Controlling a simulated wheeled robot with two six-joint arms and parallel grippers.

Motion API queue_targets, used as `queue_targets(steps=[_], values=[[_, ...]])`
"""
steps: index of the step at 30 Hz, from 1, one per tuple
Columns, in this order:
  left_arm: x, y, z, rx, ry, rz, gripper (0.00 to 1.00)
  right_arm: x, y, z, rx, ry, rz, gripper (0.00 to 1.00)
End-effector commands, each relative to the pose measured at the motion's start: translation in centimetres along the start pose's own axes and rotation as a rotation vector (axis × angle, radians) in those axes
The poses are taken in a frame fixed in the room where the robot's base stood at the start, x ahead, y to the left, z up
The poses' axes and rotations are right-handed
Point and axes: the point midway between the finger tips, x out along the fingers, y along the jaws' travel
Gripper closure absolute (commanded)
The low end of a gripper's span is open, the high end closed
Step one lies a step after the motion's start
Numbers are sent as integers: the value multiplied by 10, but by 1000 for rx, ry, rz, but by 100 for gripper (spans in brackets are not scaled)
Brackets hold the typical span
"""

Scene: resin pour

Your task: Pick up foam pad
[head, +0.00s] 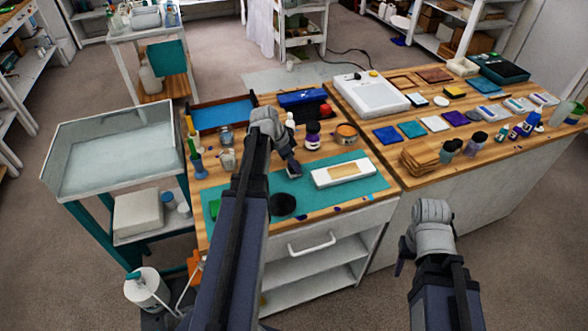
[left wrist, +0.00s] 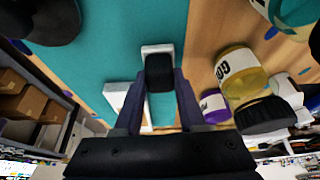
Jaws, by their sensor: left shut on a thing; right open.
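My left gripper (head: 293,168) is over the teal mat (head: 235,205) at the middle of the left workbench. In the left wrist view its fingers (left wrist: 160,92) are shut on a small dark block, which looks like the foam pad (left wrist: 160,72). A white edge shows just behind the block, and I cannot tell whether the block touches the mat. In the head view the pad is too small and dark to make out apart from the fingers. My right gripper (head: 403,257) hangs empty in front of the benches, open, its fingers partly hidden by its wrist.
A white tray with a wooden inset (head: 325,181) lies right of my left gripper. A black disc (head: 283,206) lies nearer me on the mat. A dark purple jar (head: 313,140) and an orange-topped tin (head: 346,136) stand behind. Wooden coasters (head: 420,157) are stacked on the right bench.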

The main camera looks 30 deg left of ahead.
Motion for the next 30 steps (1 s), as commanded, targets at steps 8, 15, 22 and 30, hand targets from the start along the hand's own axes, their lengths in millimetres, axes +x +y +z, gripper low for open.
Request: queue_targets(steps=[8, 15, 22, 30], values=[[-1, 0, 0, 0, 0, 0, 100, -1, 0, 0, 0, 0, 0, 50], [-13, 0, -6, 0, 0, 0, 100, -14, 1, 1, 0, 0, 0, 50], [-41, 0, -17, 0, 0, 0, 100, -44, 4, 3, 0, 0, 0, 50], [-80, 0, -33, 0, 0, 0, 100, -86, 8, 5, 0, 0, 0, 50]])
